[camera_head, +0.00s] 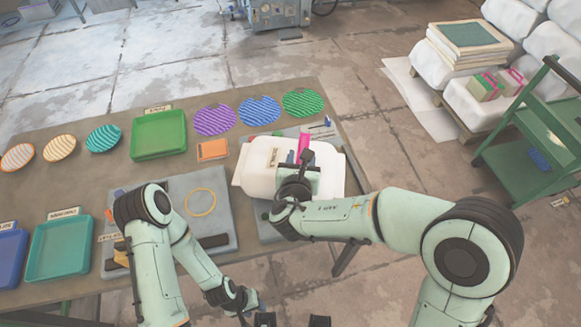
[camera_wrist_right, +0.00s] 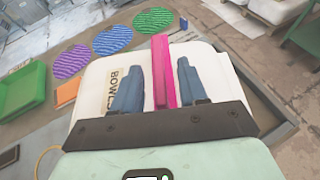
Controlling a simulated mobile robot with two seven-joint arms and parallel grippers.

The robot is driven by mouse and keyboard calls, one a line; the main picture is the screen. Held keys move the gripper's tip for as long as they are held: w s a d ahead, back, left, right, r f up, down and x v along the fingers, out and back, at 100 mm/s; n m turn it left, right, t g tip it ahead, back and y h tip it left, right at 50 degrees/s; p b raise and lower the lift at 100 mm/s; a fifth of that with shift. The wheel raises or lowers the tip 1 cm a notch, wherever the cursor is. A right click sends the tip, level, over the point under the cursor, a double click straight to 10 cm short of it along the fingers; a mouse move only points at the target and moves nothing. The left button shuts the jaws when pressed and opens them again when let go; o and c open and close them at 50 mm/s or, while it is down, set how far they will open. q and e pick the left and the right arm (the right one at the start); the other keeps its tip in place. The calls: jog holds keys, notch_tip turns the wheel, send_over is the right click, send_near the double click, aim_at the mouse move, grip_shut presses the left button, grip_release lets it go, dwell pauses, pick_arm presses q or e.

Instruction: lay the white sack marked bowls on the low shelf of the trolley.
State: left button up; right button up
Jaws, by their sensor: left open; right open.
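The white sack (camera_head: 262,183) lies on the right part of the table, with a pink strap (camera_head: 304,145) standing up from it. In the right wrist view the sack (camera_wrist_right: 95,95) shows a label reading BOWL, its end hidden by a finger. My right gripper (camera_wrist_right: 156,75) is open above the sack, one finger on each side of the strap (camera_wrist_right: 160,60); whether they touch it I cannot tell. My left gripper (camera_head: 254,302) is low in the head view, away from the sack, open and empty. The green trolley (camera_head: 545,68) stands at the far right, its low shelf (camera_head: 505,160) partly visible.
The table (camera_head: 75,170) carries striped discs, green, teal and blue trays, and a grey mat (camera_head: 160,255) with a yellow ring. A pallet with white sacks (camera_head: 440,65) and stacked boards stands at the back right. Open floor (camera_head: 400,150) lies between table and trolley.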

jog(key=x, duration=0.3)
jog(key=shift+w, duration=0.15)
grip_shut()
dwell(1.1)
jog(key=shift+r, duration=0.2)
